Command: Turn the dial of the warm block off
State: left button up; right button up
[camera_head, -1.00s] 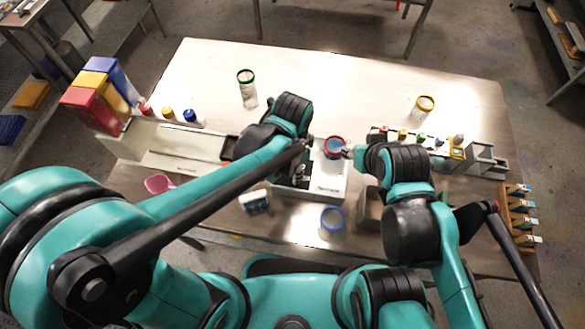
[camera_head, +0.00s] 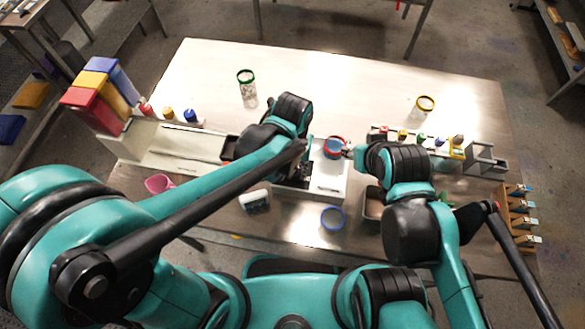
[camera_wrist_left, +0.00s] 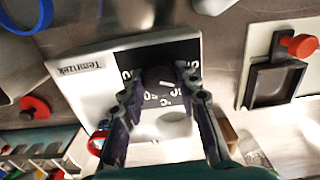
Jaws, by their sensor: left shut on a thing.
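The warm block (camera_head: 328,186) is a white box near the front middle of the table. In the left wrist view its white top (camera_wrist_left: 82,88) carries a maker's label and a black panel with pale temperature marks. The dark round dial (camera_wrist_left: 160,77) sits on that panel. My left gripper (camera_wrist_left: 162,84) is shut on the dial, one finger on each side. In the head view this gripper (camera_head: 298,174) is partly hidden by its own arm. My right gripper (camera_head: 349,151) is beside a red-rimmed bucket (camera_head: 334,147) at the block's back; whether it grips it I cannot tell.
A blue-rimmed bucket (camera_head: 332,219) stands in front of the block. A green-rimmed bucket (camera_head: 247,85) and a yellow-rimmed one (camera_head: 425,105) stand farther back. A rack (camera_head: 519,215) is at the right edge. The back middle of the table is clear.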

aim_at(292, 171)
pick_arm(q)
jog(key=shift+n, duration=2.3)
jog(key=o, duration=1.2)
jog(key=shift+c, duration=0.2)
notch_tip(292, 171, up, 12)
